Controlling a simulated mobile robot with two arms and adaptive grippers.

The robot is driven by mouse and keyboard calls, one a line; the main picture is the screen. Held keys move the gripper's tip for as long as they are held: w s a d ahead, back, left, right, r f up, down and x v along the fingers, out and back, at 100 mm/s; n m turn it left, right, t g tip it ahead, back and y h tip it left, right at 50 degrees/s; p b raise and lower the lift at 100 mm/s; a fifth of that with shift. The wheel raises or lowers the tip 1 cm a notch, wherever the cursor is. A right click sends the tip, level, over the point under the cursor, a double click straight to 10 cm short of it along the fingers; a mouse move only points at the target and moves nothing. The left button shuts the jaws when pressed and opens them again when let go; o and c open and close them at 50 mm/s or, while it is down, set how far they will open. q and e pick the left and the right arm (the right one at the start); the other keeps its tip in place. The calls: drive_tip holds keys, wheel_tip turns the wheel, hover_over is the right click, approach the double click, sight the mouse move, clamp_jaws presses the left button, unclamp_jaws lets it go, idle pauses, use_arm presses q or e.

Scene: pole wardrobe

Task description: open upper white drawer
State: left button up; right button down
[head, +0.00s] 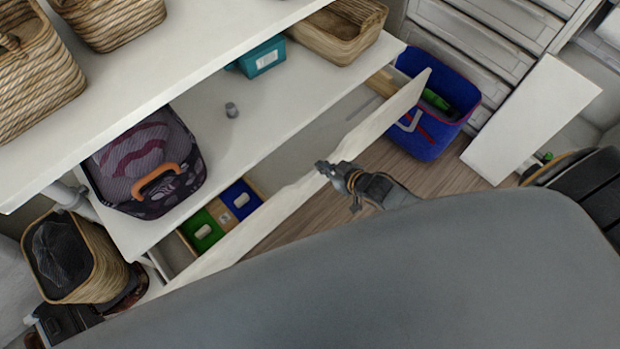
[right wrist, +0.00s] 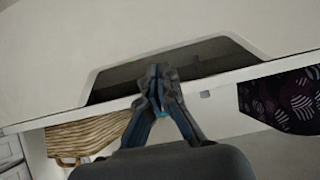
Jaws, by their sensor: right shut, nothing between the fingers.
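The upper white drawer is pulled out from under the white shelf in the head view. Its front panel (head: 290,200) runs diagonally, and a gap shows the inside behind it. My right gripper (head: 326,168) is at the panel's top edge, near its middle, by the cut-out. In the right wrist view its closed fingertips (right wrist: 158,72) overlap the dark handle cut-out (right wrist: 205,58) of the white panel (right wrist: 60,55). The fingers are shut with nothing between them; whether they touch the cut-out's edge I cannot tell. My left gripper is not in view.
Inside the drawer are a green box (head: 201,231) and a blue box (head: 240,199). A patterned bag (head: 147,165) and a teal box (head: 262,57) are on the shelf above. A blue bin (head: 432,132) stands on the wooden floor right of the drawer. A wicker basket (head: 105,268) is at lower left.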

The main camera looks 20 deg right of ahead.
drive_tip(key=p+v, duration=0.3)
drive_tip(key=v, duration=0.1)
drive_tip(key=shift+r, duration=0.1)
idle(0.6)
